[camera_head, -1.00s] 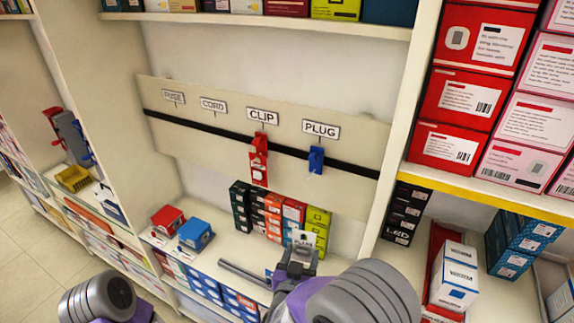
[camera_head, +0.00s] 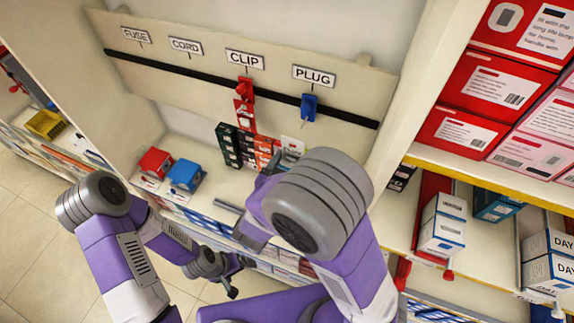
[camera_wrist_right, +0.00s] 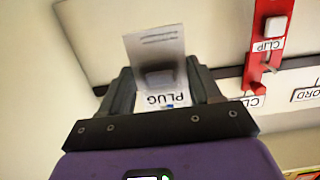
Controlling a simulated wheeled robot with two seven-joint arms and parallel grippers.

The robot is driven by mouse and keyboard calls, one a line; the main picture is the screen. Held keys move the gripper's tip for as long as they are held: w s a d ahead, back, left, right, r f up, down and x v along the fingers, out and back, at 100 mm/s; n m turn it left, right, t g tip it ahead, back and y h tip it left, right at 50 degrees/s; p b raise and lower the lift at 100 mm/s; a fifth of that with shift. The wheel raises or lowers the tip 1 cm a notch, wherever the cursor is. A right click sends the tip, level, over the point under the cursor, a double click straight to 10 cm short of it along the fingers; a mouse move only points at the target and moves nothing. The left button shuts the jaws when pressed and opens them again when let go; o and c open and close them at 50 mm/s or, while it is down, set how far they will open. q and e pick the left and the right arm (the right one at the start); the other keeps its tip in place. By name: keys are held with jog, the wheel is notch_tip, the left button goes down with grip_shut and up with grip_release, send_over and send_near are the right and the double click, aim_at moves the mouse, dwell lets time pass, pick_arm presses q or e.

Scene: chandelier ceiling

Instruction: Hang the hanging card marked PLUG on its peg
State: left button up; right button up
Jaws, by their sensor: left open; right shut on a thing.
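The card marked PLUG (camera_wrist_right: 158,100) is held between the fingers of my right gripper (camera_wrist_right: 160,78); its lettering is upside down in the right wrist view. In the head view a pale part of the card (camera_head: 292,146) shows behind my right arm, which hides most of that gripper. The blue peg (camera_head: 308,108) hangs on the black rail below the PLUG label (camera_head: 314,76). The card is below the peg and apart from it. My left gripper (camera_head: 236,278) is open and empty, low in front of the shelves.
Small boxes (camera_head: 228,144) stand under the board. A shelf divider (camera_head: 425,90) rises right of the PLUG peg.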

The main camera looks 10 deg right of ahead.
jog(key=b+x, duration=0.2)
jog(key=x, duration=0.6)
jog(key=shift+w, duration=0.3)
dwell(0.6)
jog(key=shift+d+f, duration=0.1)
jog(key=shift+d, duration=0.05)
dwell(0.3)
jog(key=o, duration=0.9)
